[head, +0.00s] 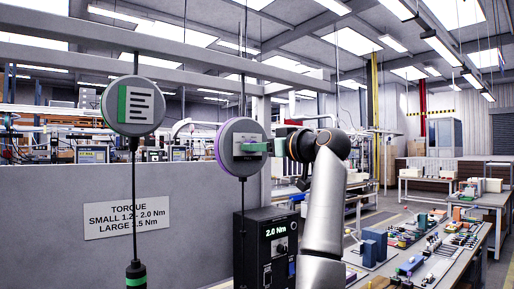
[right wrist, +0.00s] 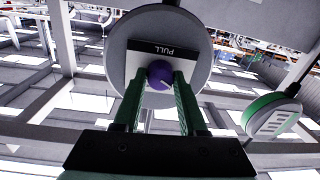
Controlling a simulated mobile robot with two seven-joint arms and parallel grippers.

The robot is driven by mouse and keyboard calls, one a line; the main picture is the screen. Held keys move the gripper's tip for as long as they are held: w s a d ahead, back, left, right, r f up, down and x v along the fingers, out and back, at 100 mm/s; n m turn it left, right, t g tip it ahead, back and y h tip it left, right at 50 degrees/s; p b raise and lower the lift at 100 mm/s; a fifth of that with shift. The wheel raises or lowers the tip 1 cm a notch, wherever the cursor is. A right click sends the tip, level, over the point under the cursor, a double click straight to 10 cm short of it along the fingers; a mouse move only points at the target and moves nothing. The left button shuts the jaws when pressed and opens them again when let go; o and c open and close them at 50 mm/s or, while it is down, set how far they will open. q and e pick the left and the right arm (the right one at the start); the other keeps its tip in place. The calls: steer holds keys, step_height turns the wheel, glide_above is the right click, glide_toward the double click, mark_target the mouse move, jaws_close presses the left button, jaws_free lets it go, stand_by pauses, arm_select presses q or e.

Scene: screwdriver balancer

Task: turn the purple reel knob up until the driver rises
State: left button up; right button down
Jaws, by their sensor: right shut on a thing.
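The purple-rimmed reel (head: 241,147) hangs in the middle of the head view, with a dark cable running down from it. The right wrist view shows its round grey face (right wrist: 205,40), a plate marked PULL, and the purple knob (right wrist: 159,74) with a pale mark on it. My right gripper (right wrist: 162,85) has its green fingers on both sides of the knob and is shut on it. In the head view the right gripper (head: 268,147) reaches the reel from the right, and the knob is hidden there. The driver under this reel is not clearly visible. My left gripper is not in view.
A green-rimmed reel (head: 133,106) hangs at left, with a green-banded driver (head: 136,274) below it. A grey wall panel with a torque sign (head: 126,215) stands behind. A black box reading 2.0 Nm (head: 265,245) stands below the purple-rimmed reel. Workbenches with parts fill the right.

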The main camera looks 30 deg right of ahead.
steer(key=shift+m, duration=3.8)
steer(key=shift+c, duration=2.3)
jaws_free()
steer(key=s+d+b, duration=0.1)
steer(key=s+b, duration=0.4)
steer(key=s, duration=0.7)
steer(key=shift+s+d+f, duration=0.2)
steer(key=shift+s, duration=0.05)
